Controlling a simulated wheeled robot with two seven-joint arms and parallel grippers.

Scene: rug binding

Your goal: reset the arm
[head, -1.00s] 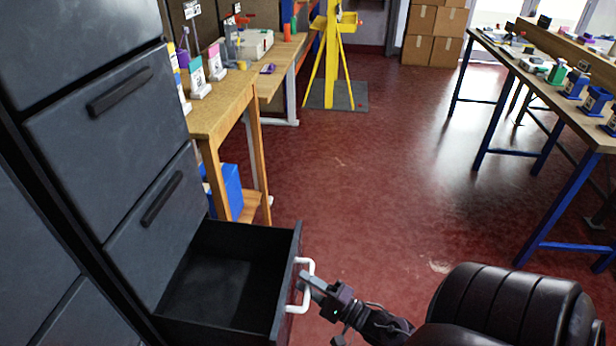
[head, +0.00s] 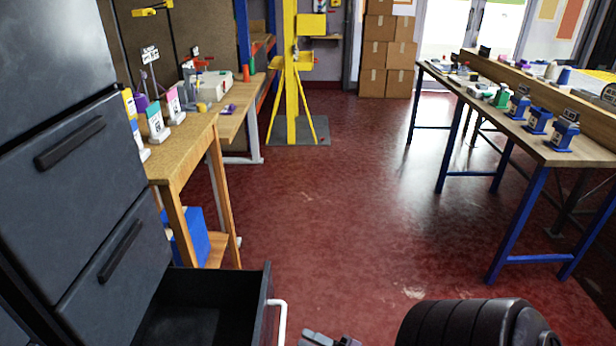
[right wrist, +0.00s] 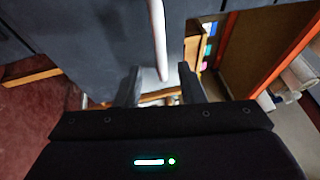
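My right gripper (head: 318,338) shows only partly at the bottom edge of the head view, just right of the white drawer handle (head: 279,322). In the right wrist view its two fingers (right wrist: 160,88) stand apart with nothing between them that I can see gripped. The white handle (right wrist: 158,38) rises ahead of the fingertips, in line with the gap. The drawer (head: 205,318) of the dark cabinet is pulled out and looks empty inside; its lower part is cut off by the frame. My left gripper is not in view.
The dark cabinet (head: 75,150) stands at left, its upper drawers shut. A wooden bench (head: 185,150) holding small items is behind it. A long table with blue legs (head: 520,225) is at right. The red floor (head: 320,220) between them is clear.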

